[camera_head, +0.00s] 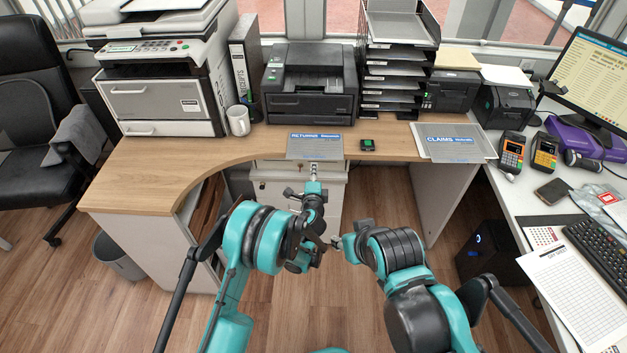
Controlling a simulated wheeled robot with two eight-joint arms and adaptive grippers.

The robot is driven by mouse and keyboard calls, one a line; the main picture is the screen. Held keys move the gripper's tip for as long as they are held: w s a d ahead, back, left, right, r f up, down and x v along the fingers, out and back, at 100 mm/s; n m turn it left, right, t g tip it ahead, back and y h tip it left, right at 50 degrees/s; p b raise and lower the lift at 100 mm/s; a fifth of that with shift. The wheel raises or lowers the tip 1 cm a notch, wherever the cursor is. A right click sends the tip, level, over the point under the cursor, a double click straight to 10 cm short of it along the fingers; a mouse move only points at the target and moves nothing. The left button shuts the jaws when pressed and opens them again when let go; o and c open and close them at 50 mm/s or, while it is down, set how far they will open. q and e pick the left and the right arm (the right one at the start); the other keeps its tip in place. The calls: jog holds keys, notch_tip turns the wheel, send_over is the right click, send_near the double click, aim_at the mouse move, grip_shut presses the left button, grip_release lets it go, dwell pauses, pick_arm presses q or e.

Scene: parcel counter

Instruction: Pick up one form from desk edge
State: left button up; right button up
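A grey form with a blue RETURNS heading (314,147) lies at the front edge of the wooden desk (225,150), reaching slightly past it. My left gripper (313,168) is just in front of the form's near edge, pointing at it. Its fingers look close together, but they are too small to tell if they touch the form. A second form or stack with a CLAIMS heading (452,141) lies to the right on the desk. My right gripper (336,242) is low in front of the desk, beside my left arm, apart from the forms.
A small black device with a green screen (367,145) lies right of the RETURNS form. Behind stand a black printer (311,85), a white mug (238,120) and a tray rack (398,60). Card terminals (511,152) and a keyboard (601,250) are on the right desk.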

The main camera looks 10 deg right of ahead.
aim_at(315, 158)
pick_arm(q)
jog(key=shift+r+x, duration=0.2)
jog(key=shift+x, duration=0.75)
jog(key=shift+r+x, duration=0.15)
jog(key=shift+x, duration=0.8)
jog(key=shift+r+x, duration=0.2)
jog(key=shift+x, duration=0.75)
jog(key=shift+w, duration=0.1)
grip_shut()
